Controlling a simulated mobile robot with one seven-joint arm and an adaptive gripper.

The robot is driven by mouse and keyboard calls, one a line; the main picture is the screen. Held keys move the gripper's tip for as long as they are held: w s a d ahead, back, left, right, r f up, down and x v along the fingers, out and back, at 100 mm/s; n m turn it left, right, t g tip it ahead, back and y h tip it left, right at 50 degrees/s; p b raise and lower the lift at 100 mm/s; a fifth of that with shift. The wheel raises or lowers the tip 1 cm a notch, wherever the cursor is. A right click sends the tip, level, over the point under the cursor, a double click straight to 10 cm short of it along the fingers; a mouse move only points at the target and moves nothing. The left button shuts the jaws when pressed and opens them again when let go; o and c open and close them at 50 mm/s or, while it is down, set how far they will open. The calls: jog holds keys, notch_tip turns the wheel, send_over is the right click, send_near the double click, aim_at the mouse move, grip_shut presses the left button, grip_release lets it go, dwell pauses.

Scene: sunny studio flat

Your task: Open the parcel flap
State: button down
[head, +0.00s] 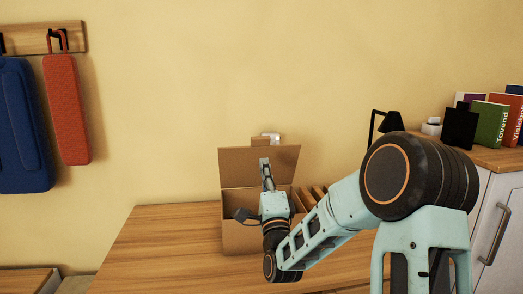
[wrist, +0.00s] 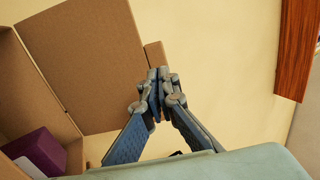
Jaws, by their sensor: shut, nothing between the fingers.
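The parcel (head: 240,238) is an open brown cardboard box on the wooden table. Its flap (head: 235,165) stands raised at the back, leaning away from the opening. In the wrist view the flap (wrist: 80,60) fills the upper left, and a purple block (wrist: 38,150) lies inside the box. My gripper (head: 264,162) is shut and empty, its fingers pointing up in front of the flap in the head view. In the wrist view the fingertips (wrist: 159,75) are beside the flap's edge; I cannot tell whether they touch it. My arm hides part of the box's front and right.
The wooden table (head: 150,235) is clear left of the parcel. A small white object (head: 271,136) shows behind the flap. A black lamp (head: 390,121) and books (head: 491,122) stand at right. Blue and red items hang from a wall rack (head: 30,39) at left.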

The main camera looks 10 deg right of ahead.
aim_at(260, 140)
jog(key=x, duration=0.7)
jog(key=shift+w, duration=0.1)
jog(key=shift+r, duration=0.15)
jog(key=shift+w+r+p, duration=0.35)
jog(key=shift+r+p, duration=0.05)
jog(key=shift+p, duration=0.15)
jog(key=w+r+g+p, duration=0.1)
jog(key=w+p, duration=0.1)
jog(key=w+r+g+p, duration=0.1)
jog(key=w+r+p, duration=0.1)
jog(key=p, duration=0.1)
jog(key=shift+g, duration=0.3)
jog(key=w+g+p, duration=0.5)
jog(key=w+p, duration=0.6)
jog(key=p, duration=0.2)
jog(key=shift+g+p, duration=0.3)
jog(key=shift+p, duration=0.05)
jog(key=shift+d, duration=0.15)
